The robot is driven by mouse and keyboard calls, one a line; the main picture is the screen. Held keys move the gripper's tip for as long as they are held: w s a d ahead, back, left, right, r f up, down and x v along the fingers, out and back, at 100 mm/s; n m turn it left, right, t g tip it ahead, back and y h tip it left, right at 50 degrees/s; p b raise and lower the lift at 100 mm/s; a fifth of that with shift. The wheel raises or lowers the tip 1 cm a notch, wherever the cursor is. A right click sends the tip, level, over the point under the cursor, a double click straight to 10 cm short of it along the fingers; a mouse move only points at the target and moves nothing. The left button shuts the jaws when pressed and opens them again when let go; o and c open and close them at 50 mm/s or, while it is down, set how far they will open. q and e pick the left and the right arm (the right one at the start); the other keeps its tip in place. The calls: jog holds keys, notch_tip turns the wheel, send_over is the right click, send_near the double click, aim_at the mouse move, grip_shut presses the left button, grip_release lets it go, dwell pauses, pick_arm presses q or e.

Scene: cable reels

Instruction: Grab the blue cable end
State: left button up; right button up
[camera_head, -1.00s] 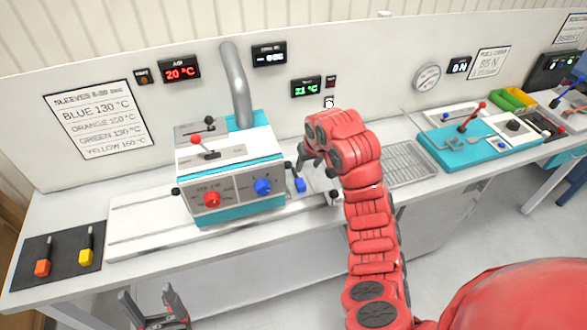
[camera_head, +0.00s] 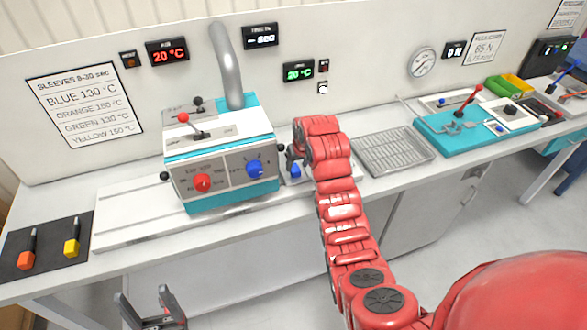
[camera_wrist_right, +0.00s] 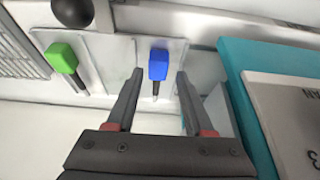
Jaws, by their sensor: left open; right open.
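The blue cable end (camera_wrist_right: 158,66) lies on a pale plate on the bench, a blue block with a short dark stem. It also shows in the head view (camera_head: 295,171), just right of the heating machine and partly hidden by my right arm. My right gripper (camera_wrist_right: 157,82) is open, with the blue end between its two fingers near the tips; I cannot tell whether they touch it. In the head view the right gripper (camera_head: 292,162) is mostly hidden behind my wrist. My left gripper (camera_head: 152,309) is open and empty, low in front of the bench.
A green cable end (camera_wrist_right: 63,60) lies left of the blue one in the wrist view. The white and teal machine (camera_head: 222,160) stands close beside my right gripper. A black mat (camera_head: 48,246) with orange and yellow ends is at far left. A wire tray (camera_head: 393,151) is to the right.

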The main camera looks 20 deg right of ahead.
aim_at(297, 171)
jog(key=p+x, duration=0.2)
jog(key=x, duration=0.1)
jog(key=shift+s+d+f, duration=0.1)
jog(key=shift+s+d, duration=0.05)
jog(key=shift+x, duration=0.8)
grip_shut()
